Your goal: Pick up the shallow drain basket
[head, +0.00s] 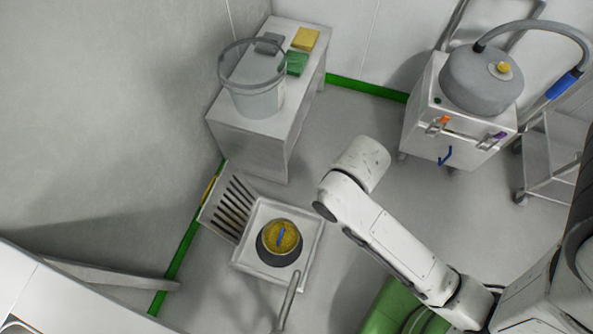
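The shallow drain basket appears to be the round yellow piece with a blue bar across its middle (281,237). It sits in the dark round opening of a pale square floor drain frame (308,223), left of my arm. Its depth and underside are hidden. My arm reaches in from the lower right and ends in view at a white rounded link, up and to the right of the basket. No gripper fingers show, so I cannot see whether they are open or shut.
A slotted grate (232,208) leans by the wall beside the drain. A grey bench (246,130) holds a clear bucket (254,95) and colored cloths or pads. A wheeled vacuum unit (482,80) stands at the right. A metal bar (289,300) rises near the drain's front. Floor between bench and vacuum is clear.

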